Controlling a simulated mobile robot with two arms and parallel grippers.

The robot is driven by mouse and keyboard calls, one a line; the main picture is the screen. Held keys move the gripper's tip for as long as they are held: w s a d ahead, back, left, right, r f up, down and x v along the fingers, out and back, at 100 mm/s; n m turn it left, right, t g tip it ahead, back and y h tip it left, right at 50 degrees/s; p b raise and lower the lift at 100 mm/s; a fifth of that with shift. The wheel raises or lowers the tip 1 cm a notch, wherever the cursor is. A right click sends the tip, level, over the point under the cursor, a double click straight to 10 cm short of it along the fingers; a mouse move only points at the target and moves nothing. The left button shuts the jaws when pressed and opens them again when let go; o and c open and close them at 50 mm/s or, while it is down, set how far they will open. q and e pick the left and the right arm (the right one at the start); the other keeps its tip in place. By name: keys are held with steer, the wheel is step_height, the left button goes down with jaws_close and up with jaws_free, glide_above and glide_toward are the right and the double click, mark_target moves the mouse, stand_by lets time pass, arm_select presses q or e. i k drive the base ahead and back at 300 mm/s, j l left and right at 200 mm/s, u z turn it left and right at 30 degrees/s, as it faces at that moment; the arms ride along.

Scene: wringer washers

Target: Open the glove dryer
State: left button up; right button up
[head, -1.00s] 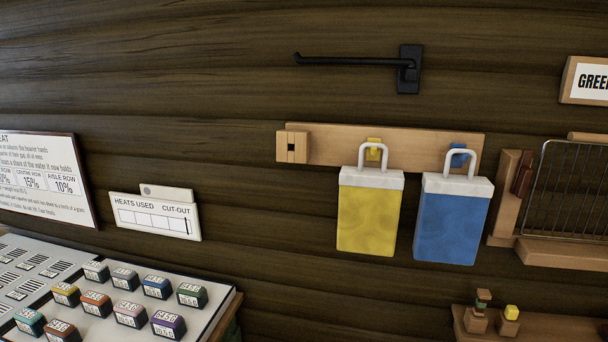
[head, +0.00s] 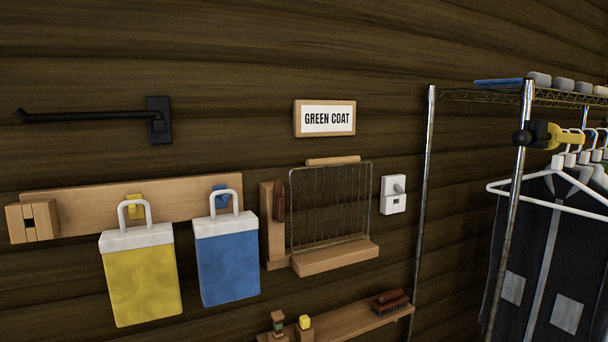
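No part is labelled as the glove dryer. A wire rack (head: 330,207) on the dark plank wall could be it, but I cannot tell for sure. It has upright wires, a wooden bar (head: 333,161) on top and a wooden ledge (head: 335,257) below. A wooden post with a dark reddish-brown piece (head: 279,201) stands at its left side. The rack stands close to the wall. Neither of my grippers is in view.
A yellow bag (head: 141,284) and a blue bag (head: 228,268) hang left of the rack. A white switch box (head: 393,196) is to its right. A low shelf (head: 349,322) holds a brush (head: 390,301). A metal garment rack (head: 515,200) with dark clothes stands at right.

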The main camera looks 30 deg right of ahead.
mark_target(337, 162)
steer(key=z, duration=1.2)
